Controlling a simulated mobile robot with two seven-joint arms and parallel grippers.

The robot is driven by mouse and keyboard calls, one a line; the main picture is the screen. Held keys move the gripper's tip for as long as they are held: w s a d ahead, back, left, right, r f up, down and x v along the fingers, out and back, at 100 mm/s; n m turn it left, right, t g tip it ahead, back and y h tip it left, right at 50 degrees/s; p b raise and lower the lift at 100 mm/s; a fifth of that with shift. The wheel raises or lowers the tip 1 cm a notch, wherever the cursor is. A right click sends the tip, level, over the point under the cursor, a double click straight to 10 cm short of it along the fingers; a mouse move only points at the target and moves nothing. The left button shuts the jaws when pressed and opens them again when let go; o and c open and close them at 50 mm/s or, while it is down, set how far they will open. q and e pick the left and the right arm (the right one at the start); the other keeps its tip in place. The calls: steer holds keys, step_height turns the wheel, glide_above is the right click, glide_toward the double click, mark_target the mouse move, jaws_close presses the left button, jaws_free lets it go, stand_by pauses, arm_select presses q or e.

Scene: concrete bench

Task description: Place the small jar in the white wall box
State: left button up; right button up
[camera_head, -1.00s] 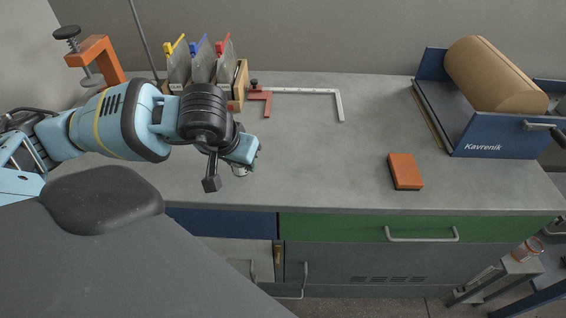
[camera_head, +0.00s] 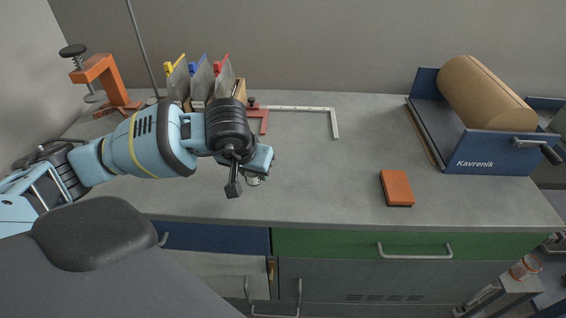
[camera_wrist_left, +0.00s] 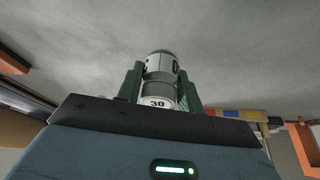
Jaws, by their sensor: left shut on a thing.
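My left gripper (camera_head: 256,179) is over the left-middle of the bench, its fingers pointing down and mostly hidden by the wrist in the head view. In the left wrist view, its two dark green fingers close on both sides of a small grey-and-white cylindrical jar (camera_wrist_left: 161,68) marked "30". In the head view only a small pale bit of the jar shows beneath the wrist. I cannot tell whether it touches the bench. No white wall box is in view. My right gripper is not in view.
Upright plates with coloured tabs (camera_head: 200,80), an orange clamp (camera_head: 103,82) and a square ruler (camera_head: 334,122) are at the back. An orange block (camera_head: 397,187) and a blue Kavrenik unit (camera_head: 490,152) stand to the right. The middle of the bench (camera_head: 320,180) is clear.

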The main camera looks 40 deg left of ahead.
arm_select(q)
steer(key=w, duration=0.3)
steer(key=w+d, duration=0.1)
steer(key=w, duration=0.2)
steer(key=w+d+f, duration=0.1)
steer(key=w, duration=0.2)
steer(key=shift+w, duration=0.1)
steer(key=shift+w, duration=0.1)
steer(key=shift+w+p, duration=0.3)
steer(key=shift+f, duration=1.7)
steer(key=shift+f, duration=0.1)
steer(key=shift+f, duration=0.15)
steer(key=o, duration=1.1)
steer(key=shift+r, duration=0.2)
